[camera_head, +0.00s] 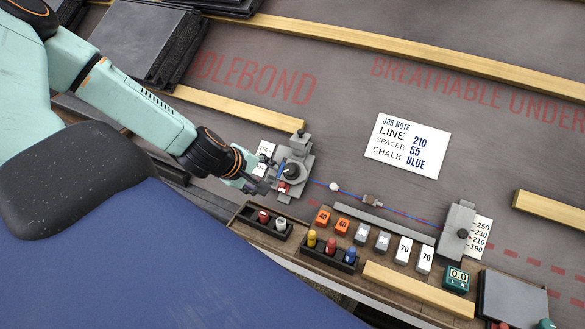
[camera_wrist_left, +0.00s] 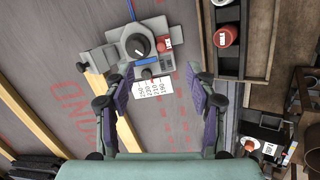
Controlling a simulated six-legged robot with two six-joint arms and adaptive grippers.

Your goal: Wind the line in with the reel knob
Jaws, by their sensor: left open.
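The reel unit (camera_head: 299,155) is a grey block on the roof, with a dark round reel knob (camera_head: 292,171) and a small red part (camera_head: 283,187). In the left wrist view the knob (camera_wrist_left: 138,45) lies beyond the fingertips, with the red part (camera_wrist_left: 164,43) to its right. A blue line (camera_head: 318,182) runs from the unit past a white bead (camera_head: 334,187) and a metal clip (camera_head: 372,201) to a grey block (camera_head: 457,229) on the right. My left gripper (camera_head: 259,185) is open and empty, just left of the unit. My right gripper is not in view.
A job note (camera_head: 407,145) lies behind the line. Wooden battens (camera_head: 240,108) cross the roof behind the unit.

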